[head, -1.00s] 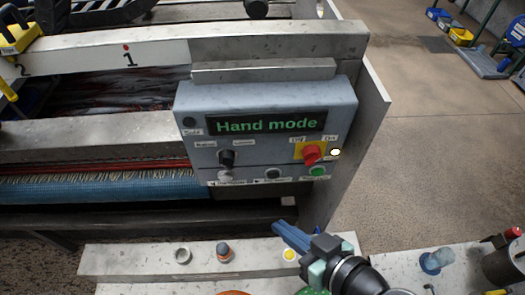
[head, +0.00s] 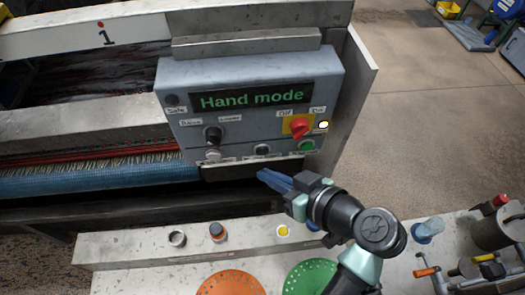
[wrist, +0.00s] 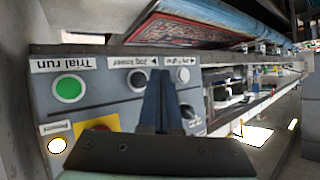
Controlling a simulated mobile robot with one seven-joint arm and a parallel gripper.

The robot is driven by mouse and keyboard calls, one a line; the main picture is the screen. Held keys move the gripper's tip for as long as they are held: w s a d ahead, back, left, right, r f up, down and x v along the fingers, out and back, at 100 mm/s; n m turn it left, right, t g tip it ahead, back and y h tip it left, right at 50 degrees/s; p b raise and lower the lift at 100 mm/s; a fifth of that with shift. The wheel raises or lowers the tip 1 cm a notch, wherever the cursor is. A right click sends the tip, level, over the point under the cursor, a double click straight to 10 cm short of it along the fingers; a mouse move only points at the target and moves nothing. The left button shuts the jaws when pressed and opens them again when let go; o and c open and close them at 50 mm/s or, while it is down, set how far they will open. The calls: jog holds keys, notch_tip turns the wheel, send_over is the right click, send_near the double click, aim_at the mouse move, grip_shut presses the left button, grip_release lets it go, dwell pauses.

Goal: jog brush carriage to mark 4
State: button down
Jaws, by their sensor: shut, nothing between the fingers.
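The control panel (head: 180,95) shows "Hand mode" in green on its display (head: 252,96). Along its lower edge sit a pale button (head: 213,155), a dark button (head: 262,149) and a green button (head: 306,145). In the wrist view, upside down, labels appear to read "Jog higher" by the pale button (wrist: 183,75), "Jog lower" by the dark button (wrist: 137,79), and "Trial run" by the green one (wrist: 69,88). My gripper (head: 262,175) is shut and empty, below and in front of the dark button. Mark 1 (head: 104,32) shows on the rail; mark 4 and the brush carriage cannot be made out.
A red rotary switch (head: 299,127) and a black knob (head: 213,136) stick out of the panel, beside a lit white lamp (head: 323,125). A bench (head: 130,250) in front holds caps, an orange disc (head: 230,284) and a green disc (head: 308,276).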

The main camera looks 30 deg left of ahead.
jog(key=shift+w+a, duration=0.65)
jog(key=shift+w, duration=0.35)
jog(key=shift+w+b, duration=0.1)
jog(key=shift+b, duration=0.2)
dwell(1.1)
jog(key=shift+w+a, duration=0.2)
jog(key=shift+w, duration=0.05)
jog(key=shift+w+a, duration=0.25)
jog(key=shift+w, duration=0.05)
dwell(1.8)
jog(key=shift+s+d, duration=0.1)
dwell(1.2)
jog(key=shift+s+d, duration=0.4)
jog(key=shift+s, duration=0.2)
jog(key=shift+s+d+p, duration=0.2)
jog(key=shift+s+d, duration=0.5)
jog(key=shift+s, duration=0.35)
jog(key=shift+s+d+p, duration=0.2)
jog(key=shift+s+d, duration=0.5)
jog(key=shift+s, duration=0.3)
